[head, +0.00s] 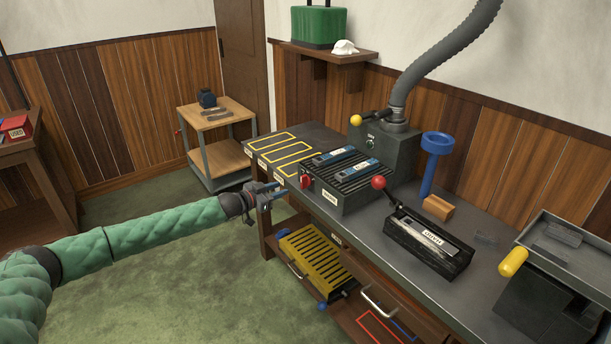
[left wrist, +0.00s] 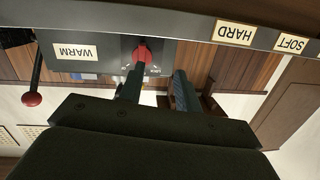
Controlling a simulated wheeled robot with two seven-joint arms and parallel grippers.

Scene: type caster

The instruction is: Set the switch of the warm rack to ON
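The warm rack (head: 347,196) is a dark ribbed box on the workbench, with two blue-and-grey pieces lying on top. Its red switch (head: 306,181) is on the front face near the left corner. In the left wrist view, which is upside down, the switch (left wrist: 141,54) shows beside the WARM label (left wrist: 76,51); small marks around it are too small to read. My left gripper (head: 277,191) is just in front of the switch. Its two fingers stand apart with nothing between them (left wrist: 159,80), and one finger overlaps the knob in that view. My right gripper is out of view.
A lever with a red ball (head: 379,183) rises from the quench trough (head: 428,243) right of the rack. A grey box (head: 385,150) with a hose stands behind. A yellow slotted tray (head: 318,258) sits below. Yellow-outlined areas (head: 276,143) lie left of the rack.

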